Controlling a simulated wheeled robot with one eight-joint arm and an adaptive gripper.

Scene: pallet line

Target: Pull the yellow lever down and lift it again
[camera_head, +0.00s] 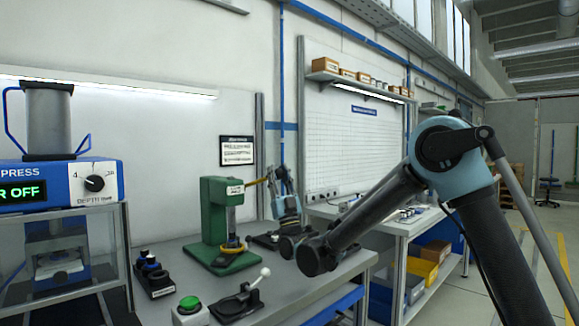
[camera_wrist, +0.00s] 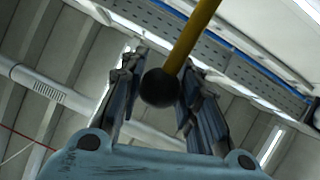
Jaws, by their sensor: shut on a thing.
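The green press (camera_head: 217,215) stands on the workbench, with its yellow lever (camera_head: 258,181) reaching out to the right from its head, close to level and slightly raised at the outer end. My gripper (camera_head: 279,176) is at that outer end, coming from below with its fingers pointing up. In the wrist view the yellow lever (camera_wrist: 196,35) ends in a black ball knob (camera_wrist: 160,88), which sits between the two fingers of my gripper (camera_wrist: 157,92). The gripper is shut on the knob. In the head view the knob is hidden by the fingers.
A white-handled toggle clamp (camera_head: 238,303) and a green button box (camera_head: 190,312) stand at the bench front. A small dark rack (camera_head: 153,275) is left of the press. A blue press unit (camera_head: 60,185) stands far left. A shelved bench (camera_head: 420,235) is behind my arm.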

